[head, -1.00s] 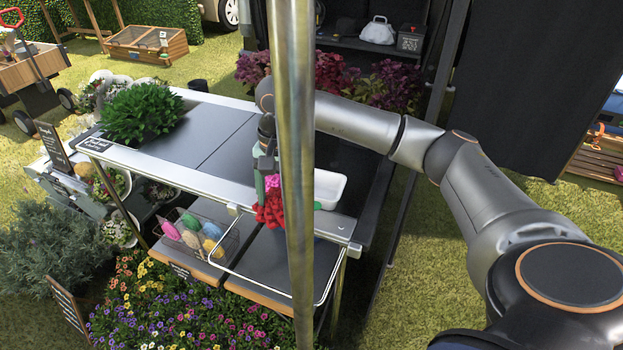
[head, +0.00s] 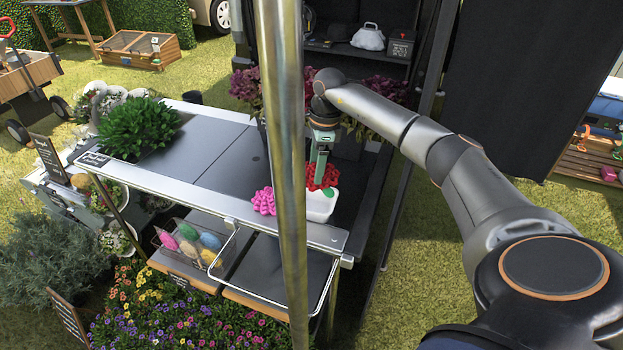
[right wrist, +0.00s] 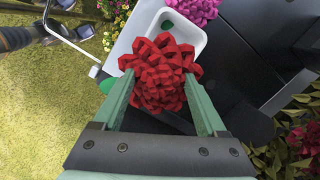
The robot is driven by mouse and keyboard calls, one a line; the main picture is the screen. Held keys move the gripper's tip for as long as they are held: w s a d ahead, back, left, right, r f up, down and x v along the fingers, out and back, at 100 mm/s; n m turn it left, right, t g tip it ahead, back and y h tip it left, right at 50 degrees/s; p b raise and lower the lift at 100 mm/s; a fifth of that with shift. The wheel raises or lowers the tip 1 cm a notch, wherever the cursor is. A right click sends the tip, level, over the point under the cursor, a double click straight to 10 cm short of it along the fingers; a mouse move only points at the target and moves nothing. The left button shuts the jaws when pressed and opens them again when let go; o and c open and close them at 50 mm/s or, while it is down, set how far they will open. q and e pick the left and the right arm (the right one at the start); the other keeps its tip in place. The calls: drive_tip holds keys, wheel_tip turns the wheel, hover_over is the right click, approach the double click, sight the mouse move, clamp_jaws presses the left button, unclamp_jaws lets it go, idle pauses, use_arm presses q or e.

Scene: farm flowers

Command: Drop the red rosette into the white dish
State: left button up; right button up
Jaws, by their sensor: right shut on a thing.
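The red rosette (head: 322,176) is a ruffled red bloom. My right gripper (head: 321,168) is shut on it, and in the right wrist view the rosette (right wrist: 162,74) sits between the two green fingers. The white dish (head: 320,208) is a rectangular tray on the right part of the cart top. In the head view the rosette is above the dish's far part. In the right wrist view the dish (right wrist: 125,45) shows behind the rosette, which covers part of it. I cannot tell the exact height between them. My left gripper is not in view.
A pink rosette (head: 264,201) lies on the cart top (head: 195,150) left of the dish. A metal pole (head: 283,150) crosses the head view. A green plant (head: 138,124) stands at the cart's far left. A wire basket (head: 190,247) with colourful items is below.

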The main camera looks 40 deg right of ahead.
wheel_tip(320, 180, down, 3)
drive_tip(key=shift+f+b, duration=0.15)
drive_tip(key=shift+b, duration=0.95)
drive_tip(key=o, duration=1.2)
drive_tip(key=shift+o, duration=0.2)
drive_tip(key=r, duration=0.8)
drive_tip(key=d+r, duration=0.1)
drive_tip(key=r, duration=0.3)
drive_tip(key=shift+s+d+r+b, duration=0.1)
drive_tip(key=shift+s+r+b, duration=0.2)
drive_tip(key=shift+s+b, duration=0.1)
drive_tip(key=shift+s, duration=0.1)
